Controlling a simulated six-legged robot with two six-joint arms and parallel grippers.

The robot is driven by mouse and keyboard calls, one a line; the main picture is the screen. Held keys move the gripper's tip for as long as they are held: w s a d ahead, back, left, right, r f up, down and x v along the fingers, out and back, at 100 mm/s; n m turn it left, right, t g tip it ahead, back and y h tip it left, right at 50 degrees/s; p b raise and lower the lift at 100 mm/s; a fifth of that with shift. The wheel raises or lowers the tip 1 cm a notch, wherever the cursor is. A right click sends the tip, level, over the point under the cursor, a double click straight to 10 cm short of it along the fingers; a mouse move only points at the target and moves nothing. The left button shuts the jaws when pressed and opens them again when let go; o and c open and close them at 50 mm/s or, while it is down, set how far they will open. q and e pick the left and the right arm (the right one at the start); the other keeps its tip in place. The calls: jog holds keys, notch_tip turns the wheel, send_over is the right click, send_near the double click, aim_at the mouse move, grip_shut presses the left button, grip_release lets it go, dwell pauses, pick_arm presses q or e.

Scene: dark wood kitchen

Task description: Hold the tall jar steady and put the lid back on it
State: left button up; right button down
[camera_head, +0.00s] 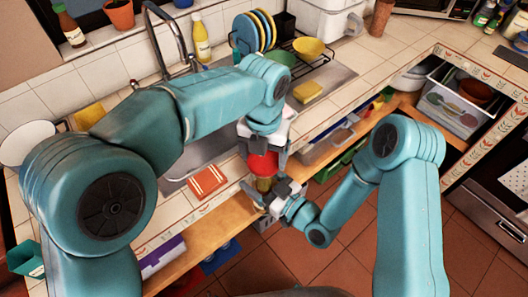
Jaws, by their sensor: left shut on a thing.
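My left gripper (265,148) points down and is shut on the red lid (262,166). The tall jar (263,185) is directly under the lid, in front of the counter edge, with yellowish-brown contents showing. Whether the lid touches the jar's rim cannot be told from this angle. My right gripper (272,200) is at the jar's lower part, coming from the right. Its fingers are small and partly hidden against the jar, so their closure is unclear.
The tiled counter holds a sink with a tap (168,42), a dish rack with plates (256,32), a yellow sponge (307,91) and a folded red cloth (207,181). Open shelves with bins (325,141) lie below the counter. The tiled floor (335,265) in front is clear.

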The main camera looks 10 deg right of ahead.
pick_arm(q)
jog(key=o, duration=0.9)
jog(key=shift+r, duration=2.25)
